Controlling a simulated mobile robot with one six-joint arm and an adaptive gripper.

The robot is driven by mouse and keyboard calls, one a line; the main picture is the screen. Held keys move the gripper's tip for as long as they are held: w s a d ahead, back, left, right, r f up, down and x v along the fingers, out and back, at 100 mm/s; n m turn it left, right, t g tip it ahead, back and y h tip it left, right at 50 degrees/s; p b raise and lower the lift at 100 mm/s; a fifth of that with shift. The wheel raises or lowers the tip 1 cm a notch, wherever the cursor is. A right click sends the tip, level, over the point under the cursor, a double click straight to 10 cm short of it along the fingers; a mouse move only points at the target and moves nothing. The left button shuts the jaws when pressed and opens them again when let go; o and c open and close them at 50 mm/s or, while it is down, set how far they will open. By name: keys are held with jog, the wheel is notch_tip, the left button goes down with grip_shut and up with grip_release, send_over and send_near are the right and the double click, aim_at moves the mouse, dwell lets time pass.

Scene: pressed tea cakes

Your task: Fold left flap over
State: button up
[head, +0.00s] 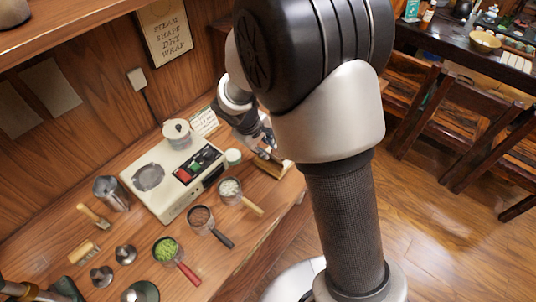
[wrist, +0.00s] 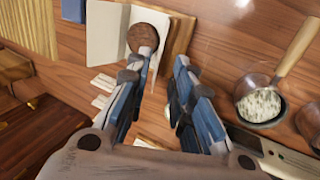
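A round brown tea cake (wrist: 143,37) lies on white wrapping paper (wrist: 104,32) in the wrist view. The paper spreads left of the cake, and a strip of it shows on the right. A wooden board (wrist: 180,34) lies under the paper; it also shows in the head view (head: 272,169), mostly hidden by my arm. My gripper (wrist: 166,55) is above the near side of the cake, with its fingers apart. The left fingertip overlaps the cake in the picture; I cannot tell whether it touches. The head view shows my gripper (head: 264,146) close over the board.
A pale machine (head: 160,205) with a round plate stands left of the board. Handled pans with white (head: 230,187), dark (head: 201,218) and green contents (head: 167,249) stand along the counter. A metal jug (head: 112,193) is farther left. Paper slips (wrist: 103,84) lie near the board.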

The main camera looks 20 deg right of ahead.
aim_at(270, 155)
jog(key=b+x, duration=0.1)
jog(key=x, duration=0.4)
jog(key=shift+w+f, duration=0.1)
jog(key=shift+f, duration=0.15)
jog(key=shift+c, duration=0.4)
grip_shut()
